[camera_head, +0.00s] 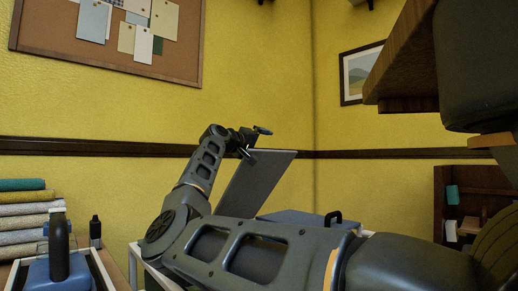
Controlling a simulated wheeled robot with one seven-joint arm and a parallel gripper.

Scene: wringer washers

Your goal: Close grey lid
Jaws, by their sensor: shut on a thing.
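The grey lid (254,184) stands raised and tilted near the middle of the view, its top edge leaning to the right. My gripper (247,152) is at the lid's upper left corner and is shut on the lid's edge. The fingertips are small here and partly hidden by the wrist. A blue-grey flat top (284,215) with a black handle (333,217) lies below and right of the lid. My forearm hides the lid's lower end and most of the washer below it.
A wooden shelf (409,62) juts in at upper right. A dark red cabinet (476,190) stands at the right. Yellow walls close off the back.

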